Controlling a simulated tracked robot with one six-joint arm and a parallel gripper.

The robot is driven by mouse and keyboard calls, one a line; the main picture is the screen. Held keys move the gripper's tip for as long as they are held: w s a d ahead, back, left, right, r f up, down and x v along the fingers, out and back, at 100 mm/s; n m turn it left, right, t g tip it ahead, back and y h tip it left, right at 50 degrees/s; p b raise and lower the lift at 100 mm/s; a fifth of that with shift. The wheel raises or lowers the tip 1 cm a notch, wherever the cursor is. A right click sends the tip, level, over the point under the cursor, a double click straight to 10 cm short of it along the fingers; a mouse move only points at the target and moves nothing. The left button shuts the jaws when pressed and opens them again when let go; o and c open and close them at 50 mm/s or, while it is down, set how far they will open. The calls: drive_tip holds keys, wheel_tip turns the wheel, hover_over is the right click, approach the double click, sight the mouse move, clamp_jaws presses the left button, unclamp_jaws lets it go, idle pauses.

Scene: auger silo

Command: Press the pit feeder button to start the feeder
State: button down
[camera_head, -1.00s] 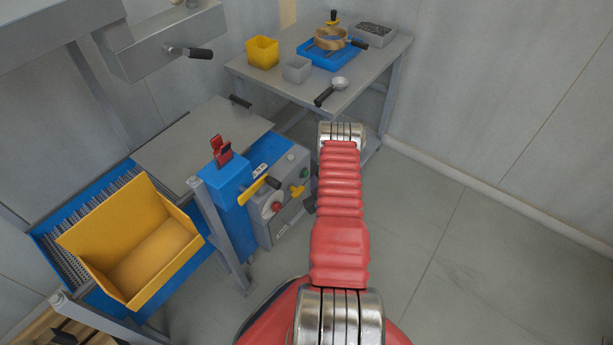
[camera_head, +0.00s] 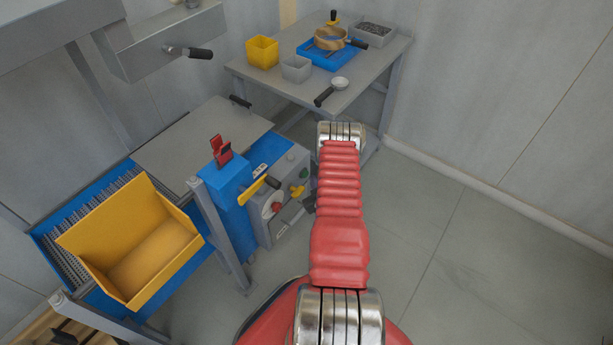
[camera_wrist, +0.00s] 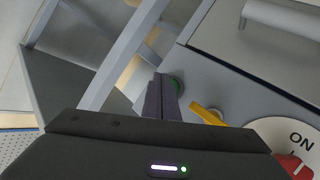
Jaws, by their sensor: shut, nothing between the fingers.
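The green button (camera_wrist: 177,85) is on the grey control box (camera_head: 272,222), where it also shows at the box's right side in the head view (camera_head: 304,172). My gripper (camera_wrist: 162,82) is shut and empty. In the wrist view its fingertips overlap the left part of the button, partly hiding it. I cannot tell whether they touch it. In the head view my red arm hides most of the gripper. A yellow knob (camera_wrist: 206,114) sits just right of the button in the wrist view. A red rotary switch (camera_wrist: 296,166) on a white ON plate is at the lower right.
A blue housing (camera_head: 232,212) with a yellow-handled lever (camera_head: 256,189) adjoins the box. A yellow bin (camera_head: 170,280) stands at left. A grey table (camera_head: 375,62) with trays and a ladle (camera_head: 332,91) is behind. The floor at right is clear.

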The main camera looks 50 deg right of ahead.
drive_tip(key=shift+w, duration=0.35)
drive_tip(key=shift+w+a, duration=0.1)
drive_tip(key=shift+w, duration=0.45)
idle(1.4)
drive_tip(key=shift+s, duration=1)
drive_tip(key=s, duration=0.5)
drive_tip(key=shift+d, duration=0.35)
drive_tip(key=shift+s, duration=0.1)
idle(0.5)
